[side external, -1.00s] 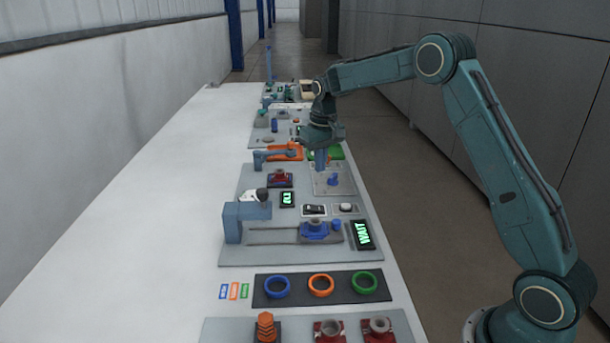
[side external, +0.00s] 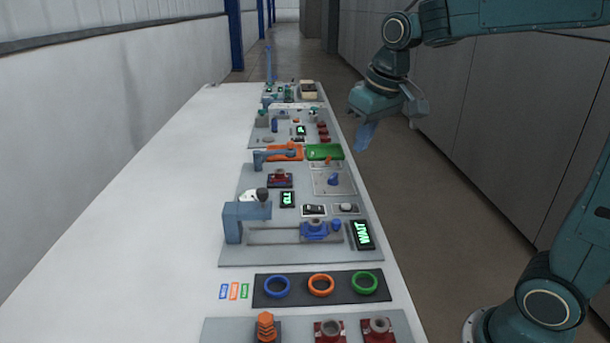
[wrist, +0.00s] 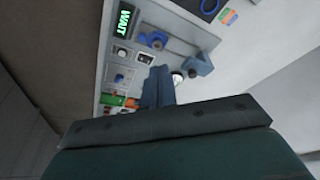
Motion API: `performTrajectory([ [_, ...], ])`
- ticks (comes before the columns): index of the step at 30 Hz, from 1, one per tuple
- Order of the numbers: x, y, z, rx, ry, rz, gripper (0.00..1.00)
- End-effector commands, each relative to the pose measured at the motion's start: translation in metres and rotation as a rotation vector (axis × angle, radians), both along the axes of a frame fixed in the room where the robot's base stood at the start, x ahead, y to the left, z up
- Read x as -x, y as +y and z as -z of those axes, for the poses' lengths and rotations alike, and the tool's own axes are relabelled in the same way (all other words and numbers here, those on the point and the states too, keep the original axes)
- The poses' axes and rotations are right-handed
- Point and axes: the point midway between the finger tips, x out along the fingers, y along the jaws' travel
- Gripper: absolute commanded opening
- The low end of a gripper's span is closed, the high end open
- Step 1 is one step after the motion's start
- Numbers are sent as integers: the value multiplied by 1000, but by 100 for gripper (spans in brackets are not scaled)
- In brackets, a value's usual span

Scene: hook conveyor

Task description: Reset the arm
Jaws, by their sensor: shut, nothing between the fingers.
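My gripper (side external: 364,137) is shut and empty. In the side view it hangs in the air past the right edge of the table, over the floor, with its blue fingers pointing down. In the wrist view the shut fingers (wrist: 157,88) show in front of the grey hook station board (wrist: 180,55), which lies some way off. In the side view that board (side external: 245,256) carries a blue carriage (side external: 316,230) on a slotted rail, a blue post with a hook arm (side external: 240,217) and a dark display (side external: 362,235) reading WAIT.
A dark mat (side external: 299,290) with blue, orange and green rings lies nearer on the table. A green tray (side external: 324,152) and an orange tray (side external: 286,153) sit farther back. The table's left side (side external: 110,240) is bare. The space around my gripper is clear.

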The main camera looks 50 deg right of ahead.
Motion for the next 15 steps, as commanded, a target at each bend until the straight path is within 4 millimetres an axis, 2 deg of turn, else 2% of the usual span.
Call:
performTrajectory([
  [1,12,5,-4,2,-15,-7,0],
  [6,50,16,-8,5,-54,-28,0],
  [15,115,32,-1,7,-121,-64,0],
])
